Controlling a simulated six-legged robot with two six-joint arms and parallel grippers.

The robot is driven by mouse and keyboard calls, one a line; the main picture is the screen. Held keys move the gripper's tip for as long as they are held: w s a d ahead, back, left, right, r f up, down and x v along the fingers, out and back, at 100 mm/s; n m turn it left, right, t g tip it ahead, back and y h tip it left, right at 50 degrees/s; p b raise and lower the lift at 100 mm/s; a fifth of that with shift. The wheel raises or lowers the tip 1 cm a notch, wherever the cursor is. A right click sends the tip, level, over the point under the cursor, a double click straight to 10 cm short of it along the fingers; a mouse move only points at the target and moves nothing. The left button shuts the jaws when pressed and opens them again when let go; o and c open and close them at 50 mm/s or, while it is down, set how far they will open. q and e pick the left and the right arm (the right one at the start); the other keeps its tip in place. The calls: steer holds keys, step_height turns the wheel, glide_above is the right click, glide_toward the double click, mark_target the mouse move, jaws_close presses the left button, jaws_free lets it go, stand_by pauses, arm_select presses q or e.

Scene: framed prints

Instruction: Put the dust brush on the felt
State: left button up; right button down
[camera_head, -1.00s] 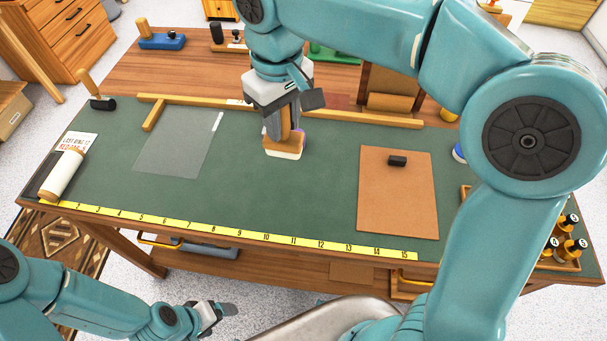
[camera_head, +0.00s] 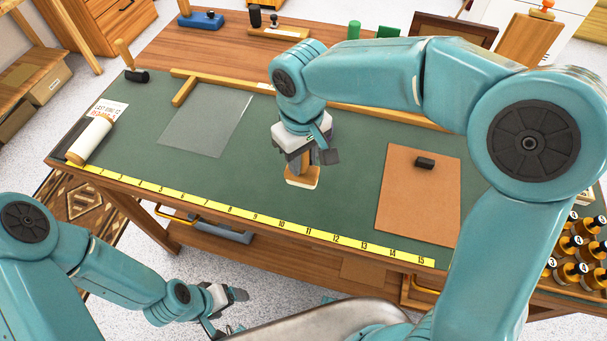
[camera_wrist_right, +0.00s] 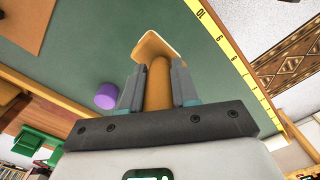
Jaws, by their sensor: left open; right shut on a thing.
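The dust brush has a wooden handle and a wide head (camera_head: 302,180) with a pale rim; it also shows in the right wrist view (camera_wrist_right: 160,46). My right gripper (camera_head: 304,160) is shut on its handle, with one finger on each side in the right wrist view (camera_wrist_right: 157,88). The brush is upright, head down, at the green felt (camera_head: 340,220) behind the yellow ruler; I cannot tell whether it touches. My left gripper (camera_head: 240,304) is open and empty, in front of the table and below its edge.
A clear sheet (camera_head: 205,125) lies left of the brush. A brown board (camera_head: 420,200) with a black block (camera_head: 425,164) lies right. A yellow ruler (camera_head: 255,215) runs along the front edge. A purple cylinder (camera_wrist_right: 106,95) stands near the gripper. Bottles (camera_head: 572,245) stand far right.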

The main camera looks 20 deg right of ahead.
mark_target(303, 177)
step_height(303, 177, down, 6)
steer(key=shift+f, duration=0.25)
steer(key=shift+f, duration=0.1)
steer(key=c, duration=0.8)
jaws_free()
steer(key=shift+c, duration=0.2)
step_height(303, 177, up, 12)
steer(key=shift+r, duration=0.2)
